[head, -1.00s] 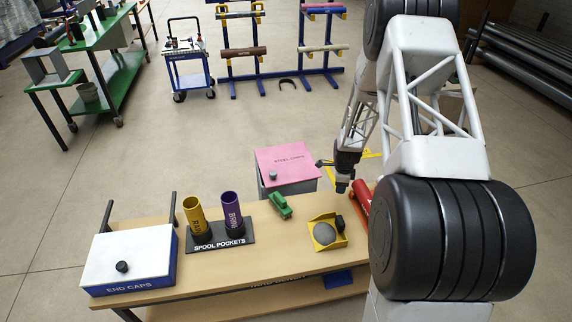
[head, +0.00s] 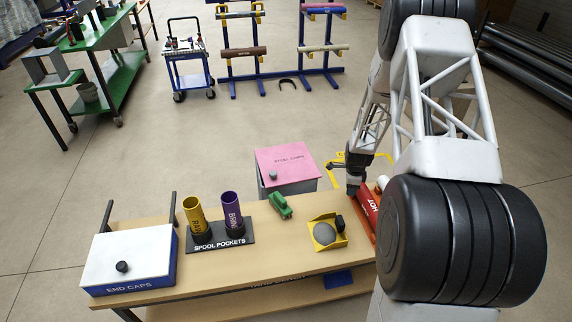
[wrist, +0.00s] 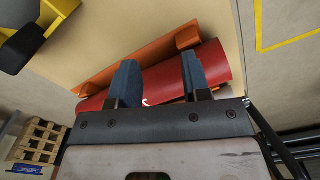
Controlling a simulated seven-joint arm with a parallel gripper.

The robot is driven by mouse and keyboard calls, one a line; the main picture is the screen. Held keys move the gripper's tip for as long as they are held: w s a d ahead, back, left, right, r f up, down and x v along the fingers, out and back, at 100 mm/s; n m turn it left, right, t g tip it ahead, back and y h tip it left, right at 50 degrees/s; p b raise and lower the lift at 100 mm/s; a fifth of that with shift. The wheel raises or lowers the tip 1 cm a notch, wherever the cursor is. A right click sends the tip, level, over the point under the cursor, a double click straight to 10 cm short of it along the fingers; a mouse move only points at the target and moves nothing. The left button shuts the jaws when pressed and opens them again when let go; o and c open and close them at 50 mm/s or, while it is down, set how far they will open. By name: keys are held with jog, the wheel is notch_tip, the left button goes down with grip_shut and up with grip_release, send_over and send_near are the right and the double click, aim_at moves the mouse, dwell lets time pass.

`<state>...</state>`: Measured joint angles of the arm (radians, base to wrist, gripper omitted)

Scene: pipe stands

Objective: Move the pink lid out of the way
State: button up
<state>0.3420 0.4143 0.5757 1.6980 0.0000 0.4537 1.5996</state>
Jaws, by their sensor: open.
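The pink lid (head: 285,161) lies flat on a grey box (head: 267,187) behind the bench, with a small grey knob (head: 273,174) at its near left part. My gripper (head: 353,189) is to the right of the pink lid, apart from it, at the bench's right end. In the wrist view its two blue-grey fingers (wrist: 157,75) are spread apart, over or around a red cylinder (wrist: 160,84); I cannot tell whether they touch it. The pink lid is not in the wrist view.
The red cylinder, marked HOT, rests by an orange holder (wrist: 130,61) on the bench (head: 285,238).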

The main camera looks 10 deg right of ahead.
aim_at(364, 194)
jog(key=shift+s+d, duration=0.45)
jog(key=shift+d, duration=0.35)
jog(key=shift+s+d, duration=0.4)
jog(key=shift+d, duration=0.35)
jog(key=shift+s+d, duration=0.45)
jog(key=shift+d, duration=0.35)
jog(key=shift+d, duration=0.15)
jog(key=shift+s+d, duration=0.75)
jog(key=shift+d, duration=0.65)
jog(key=shift+s+d, duration=0.8)
jog(key=shift+d, duration=0.55)
jog(key=shift+s+d, duration=0.75)
jog(key=shift+d, duration=0.65)
jog(key=shift+d, duration=0.1)
jog(key=shift+s+d, duration=0.75)
jog(key=shift+d, duration=0.65)
jog(key=shift+s+d, duration=0.8)
jog(key=shift+d, duration=0.55)
jog(key=shift+s+d, duration=0.75)
jog(key=shift+d, duration=0.65)
jog(key=shift+d, duration=0.1)
jog(key=shift+s+d, duration=0.75)
jog(key=shift+d, duration=0.65)
jog(key=shift+s+d, duration=0.8)
jog(key=shift+d, duration=0.6)
jog(key=shift+s+d, duration=0.75)
jog(key=shift+d, duration=0.65)
